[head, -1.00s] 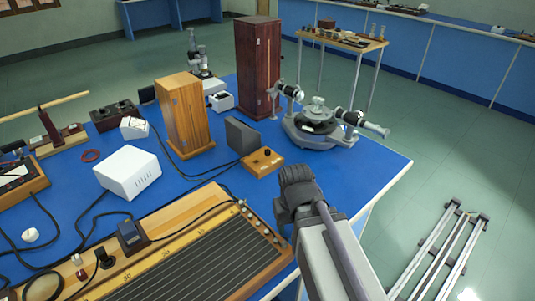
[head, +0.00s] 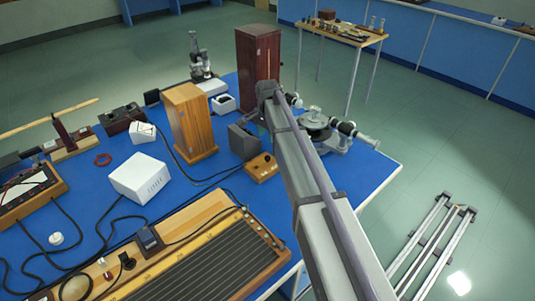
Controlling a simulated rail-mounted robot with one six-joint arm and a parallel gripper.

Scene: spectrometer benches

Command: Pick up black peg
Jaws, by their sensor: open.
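I cannot make out the black peg for certain. A small black upright piece (head: 126,261) stands at the left part of the wooden board with the ridged dark panel (head: 225,265), and it may be the peg. My arm reaches up from the bottom right over the bench's right side, far from that piece. Its far visible joint is in front of the dark red cabinet (head: 257,52).
The blue bench (head: 200,178) is crowded. A white box (head: 139,178), a wooden cabinet (head: 190,122), a grey block (head: 243,141) and a small wooden box (head: 262,167) stand on it. A spectrometer (head: 316,120) is partly behind my arm. Cables lie at the left.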

